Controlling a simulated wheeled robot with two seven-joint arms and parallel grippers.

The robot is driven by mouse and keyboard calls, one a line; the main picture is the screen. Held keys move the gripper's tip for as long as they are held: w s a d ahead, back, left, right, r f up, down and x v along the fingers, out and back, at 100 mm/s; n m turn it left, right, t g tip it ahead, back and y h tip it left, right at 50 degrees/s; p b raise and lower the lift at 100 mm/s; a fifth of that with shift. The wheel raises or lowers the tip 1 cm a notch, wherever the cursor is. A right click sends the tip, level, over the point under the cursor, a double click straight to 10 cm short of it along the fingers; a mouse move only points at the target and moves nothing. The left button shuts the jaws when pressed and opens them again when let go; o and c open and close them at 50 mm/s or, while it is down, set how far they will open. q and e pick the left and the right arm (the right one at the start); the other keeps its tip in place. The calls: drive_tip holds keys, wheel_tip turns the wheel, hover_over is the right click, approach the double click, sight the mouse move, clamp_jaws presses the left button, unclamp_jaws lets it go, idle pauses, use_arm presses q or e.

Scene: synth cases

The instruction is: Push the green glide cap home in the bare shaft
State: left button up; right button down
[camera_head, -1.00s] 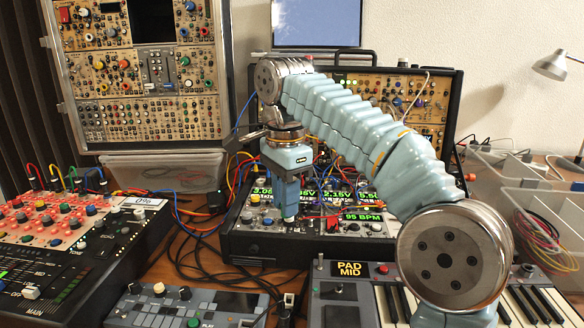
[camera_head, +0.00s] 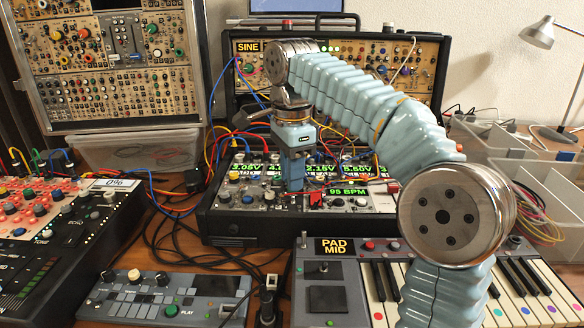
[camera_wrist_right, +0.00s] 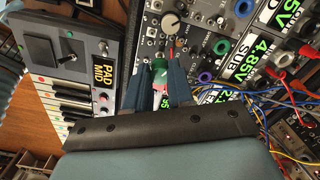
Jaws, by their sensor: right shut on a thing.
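My right gripper (camera_head: 293,190) reaches down over the front synth case (camera_head: 235,228), left of its 95 BPM display (camera_head: 347,191). In the right wrist view its two dark blue fingers (camera_wrist_right: 158,75) are shut on a small green piece (camera_wrist_right: 160,76), which looks like the green glide cap. The cap is hidden behind the fingers in the head view. I cannot make out the bare shaft, nor whether the cap touches it. My left gripper is in neither view.
Patch cables (camera_wrist_right: 285,92) hang close to the fingers on the right in the wrist view. A grey knob (camera_wrist_right: 170,20) stands on the panel beyond them. The keyboard with the PAD MID display (camera_head: 335,247) lies in front, and a pad controller (camera_head: 165,298) lies front left.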

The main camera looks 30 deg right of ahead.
drive_tip(key=shift+f+p, duration=0.1)
drive_tip(key=shift+p, duration=0.55)
idle(1.4)
drive_tip(key=shift+f+b, duration=0.95)
drive_tip(key=shift+f, duration=0.35)
drive_tip(key=c, duration=0.9)
unclamp_jaws()
wheel_tip(320, 180, up, 7)
drive_tip(key=shift+f+p, duration=0.1)
drive_tip(key=shift+p, duration=0.8)
drive_tip(key=shift+r, duration=0.35)
